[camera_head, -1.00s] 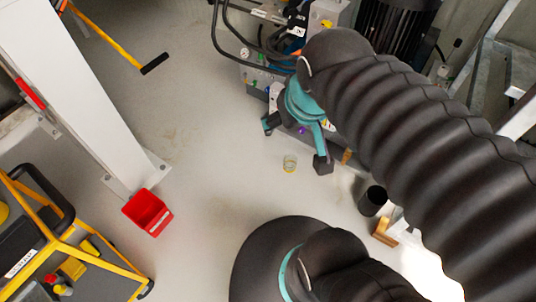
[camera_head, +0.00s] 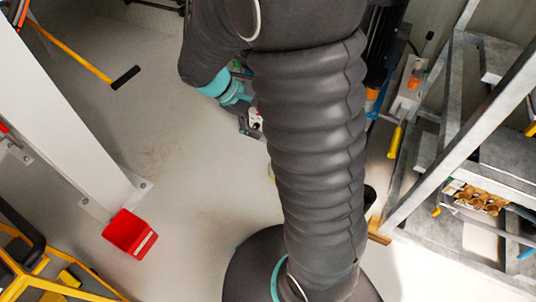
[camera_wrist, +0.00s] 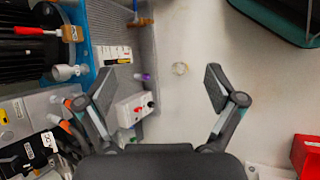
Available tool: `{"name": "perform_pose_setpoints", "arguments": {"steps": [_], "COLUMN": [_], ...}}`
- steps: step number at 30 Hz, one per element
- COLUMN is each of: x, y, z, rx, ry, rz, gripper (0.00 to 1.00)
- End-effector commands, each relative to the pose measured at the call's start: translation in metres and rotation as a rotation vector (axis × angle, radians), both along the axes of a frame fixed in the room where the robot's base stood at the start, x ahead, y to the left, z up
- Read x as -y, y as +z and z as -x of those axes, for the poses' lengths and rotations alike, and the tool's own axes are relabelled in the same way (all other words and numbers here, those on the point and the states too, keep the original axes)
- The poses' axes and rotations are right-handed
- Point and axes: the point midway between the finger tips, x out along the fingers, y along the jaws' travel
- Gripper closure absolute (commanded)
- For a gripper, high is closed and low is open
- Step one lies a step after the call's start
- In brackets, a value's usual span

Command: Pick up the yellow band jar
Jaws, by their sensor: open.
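The yellow band jar is a small clear round jar with a pale yellowish rim. In the wrist view the jar (camera_wrist: 180,68) stands on the light floor, seen from above, beyond the fingertips and between their lines. In the head view only a yellowish sliver of the jar (camera_head: 271,172) shows at the left edge of my arm; the rest is hidden. My gripper (camera_wrist: 160,86) is open and empty, its two dark fingers wide apart. In the head view it shows small and partly hidden (camera_head: 250,121). The fingers do not touch the jar.
A red bin (camera_head: 130,234) stands by the white column (camera_head: 65,120). In the wrist view, pump equipment with a grey base plate (camera_wrist: 129,34) and a grey switch box (camera_wrist: 136,109) lies left of the jar. The floor right of the jar is clear. A metal frame (camera_head: 440,190) stands at right.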

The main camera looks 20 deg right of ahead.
Motion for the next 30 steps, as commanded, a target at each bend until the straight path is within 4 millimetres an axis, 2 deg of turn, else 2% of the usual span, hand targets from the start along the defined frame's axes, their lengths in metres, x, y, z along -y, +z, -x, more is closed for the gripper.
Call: {"name": "perform_pose_setpoints", "arguments": {"steps": [1, 8, 15, 22, 30], "x": [0.001, 0.005, 0.004, 0.0, -0.008], "y": [-0.017, -0.077, -0.15, -0.228, -0.329], "z": [-0.008, -0.044, -0.075, -0.095, -0.102], "rx": [-0.042, -0.196, -0.345, -0.467, -0.588], "ry": [0.025, 0.148, 0.296, 0.454, 0.656], "rz": [0.035, 0.206, 0.38, 0.544, 0.727], "gripper": [0.07, 0.07, 0.07, 0.07, 0.07]}}
